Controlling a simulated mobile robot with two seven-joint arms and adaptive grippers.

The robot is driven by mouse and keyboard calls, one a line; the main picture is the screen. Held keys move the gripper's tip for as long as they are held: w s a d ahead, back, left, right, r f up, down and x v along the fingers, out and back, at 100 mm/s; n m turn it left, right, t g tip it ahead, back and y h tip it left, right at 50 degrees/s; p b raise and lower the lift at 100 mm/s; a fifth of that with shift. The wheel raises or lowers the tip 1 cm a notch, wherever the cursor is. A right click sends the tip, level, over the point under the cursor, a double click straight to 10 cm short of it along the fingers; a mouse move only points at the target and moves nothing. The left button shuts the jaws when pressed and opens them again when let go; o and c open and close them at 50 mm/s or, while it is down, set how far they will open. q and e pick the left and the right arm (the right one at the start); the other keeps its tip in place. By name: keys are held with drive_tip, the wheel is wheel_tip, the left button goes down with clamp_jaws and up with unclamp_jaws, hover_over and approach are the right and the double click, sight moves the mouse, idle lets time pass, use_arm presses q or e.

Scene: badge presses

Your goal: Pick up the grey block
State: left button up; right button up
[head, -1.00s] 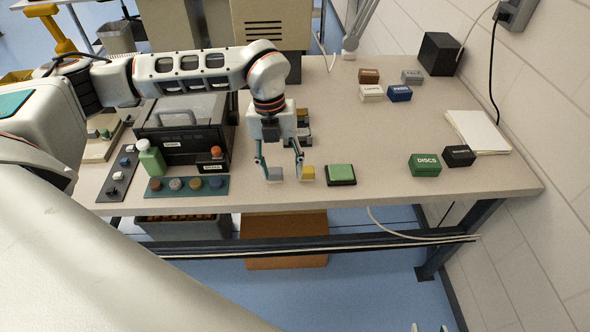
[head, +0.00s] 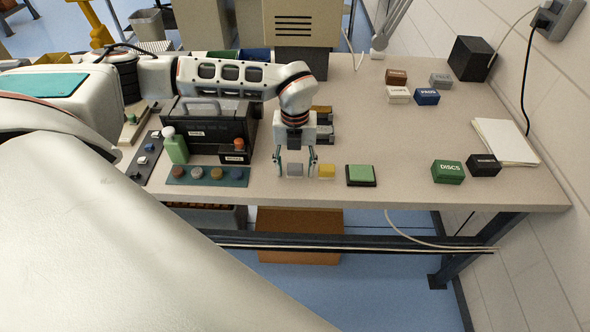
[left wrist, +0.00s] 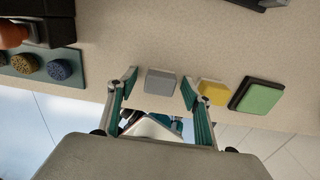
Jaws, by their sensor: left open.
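The grey block (head: 295,170) lies on the table near its front edge, just left of a yellow block (head: 327,171). In the left wrist view the grey block (left wrist: 161,82) shows between and slightly beyond my fingertips. My left gripper (head: 295,165) points down over it with its fingers open, one on each side; the left wrist view shows the open fingers (left wrist: 158,85) too. The right finger is between the grey block and the yellow block (left wrist: 213,92). I cannot tell whether either finger touches a block. My right gripper does not show.
A green pad in a black tray (head: 361,175) sits right of the yellow block. A teal strip with several round pieces (head: 207,184) and a black case (head: 205,125) stand to the left. Small boxes, including a green DISCS box (head: 448,172), are at the right. The table's middle right is clear.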

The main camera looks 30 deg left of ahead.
sight(295, 166)
use_arm(q)
drive_tip(key=shift+c, duration=0.4)
drive_tip(key=c, duration=1.1)
drive_tip(key=shift+r, duration=0.1)
wheel_tip(295, 166, up, 20)
drive_tip(key=o, duration=0.5)
drive_tip(key=c, duration=0.4)
